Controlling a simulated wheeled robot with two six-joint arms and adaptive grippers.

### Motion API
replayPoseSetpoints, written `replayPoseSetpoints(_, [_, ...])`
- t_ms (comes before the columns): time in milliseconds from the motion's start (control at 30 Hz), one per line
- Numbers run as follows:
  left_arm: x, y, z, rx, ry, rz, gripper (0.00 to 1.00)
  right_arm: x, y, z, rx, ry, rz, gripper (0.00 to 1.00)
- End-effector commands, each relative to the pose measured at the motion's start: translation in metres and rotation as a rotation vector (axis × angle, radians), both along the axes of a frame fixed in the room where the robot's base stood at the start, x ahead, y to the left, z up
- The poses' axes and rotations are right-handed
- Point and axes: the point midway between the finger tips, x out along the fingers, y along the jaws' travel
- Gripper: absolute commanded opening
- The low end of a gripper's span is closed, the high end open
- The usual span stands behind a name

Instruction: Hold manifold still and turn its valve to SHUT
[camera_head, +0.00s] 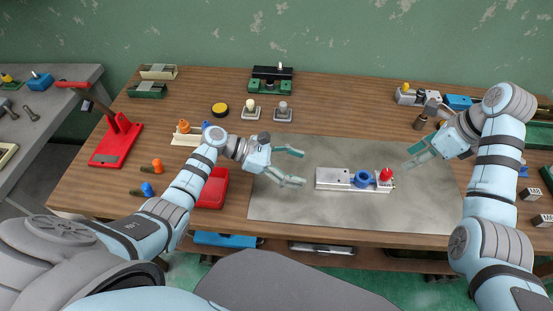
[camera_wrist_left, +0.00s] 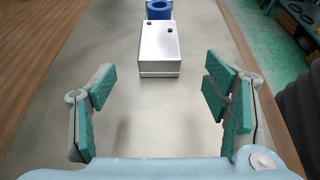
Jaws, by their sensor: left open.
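The manifold (camera_head: 333,178) lies on the grey mat, with a silver block at its left end, a blue ring-shaped part (camera_head: 362,178) in the middle and a red knob (camera_head: 386,174) at its right end. My left gripper (camera_head: 297,167) is open and empty, just left of the silver block and apart from it. In the left wrist view the silver block (camera_wrist_left: 159,52) stands ahead, between and beyond the open fingers (camera_wrist_left: 159,100), with the blue part (camera_wrist_left: 159,9) behind it. My right gripper (camera_head: 408,158) is above the mat, right of the red knob, apart from it, and its fingers look spread. Any valve markings are too small to read.
The grey mat (camera_head: 280,208) is otherwise clear. A red press (camera_head: 116,140), a yellow-topped puck (camera_head: 220,109) and small switches (camera_head: 251,109) stand left and behind. A blue block (camera_head: 457,102) and metal parts sit at the back right.

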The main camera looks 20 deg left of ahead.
Motion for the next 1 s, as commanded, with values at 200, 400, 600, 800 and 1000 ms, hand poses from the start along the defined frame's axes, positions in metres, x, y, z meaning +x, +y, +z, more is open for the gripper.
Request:
replayPoseSetpoints(200, [0.017,-0.049,-0.021,-0.002,0.003,0.0,0.7,0.0,0.0,0.0,0.0,0.0,0.0,0.33])
replayPoseSetpoints(400, [0.024,-0.068,-0.03,0.001,0.001,0.001,0.7,0.0,0.0,0.0,0.0,0.0,0.0,0.33])
replayPoseSetpoints(600, [0.025,-0.07,-0.031,0.002,0.0,0.002,0.7,0.0,0.0,0.0,0.0,0.0,0.0,0.33])
replayPoseSetpoints(800, [0.025,-0.069,-0.031,0.001,0.0,0.002,0.46,0.0,0.0,0.0,0.0,0.0,0.0,0.33])
replayPoseSetpoints(1000, [0.025,-0.069,-0.031,0.001,0.0,0.002,0.14,0.0,0.0,0.0,0.0,0.0,0.0,0.33])
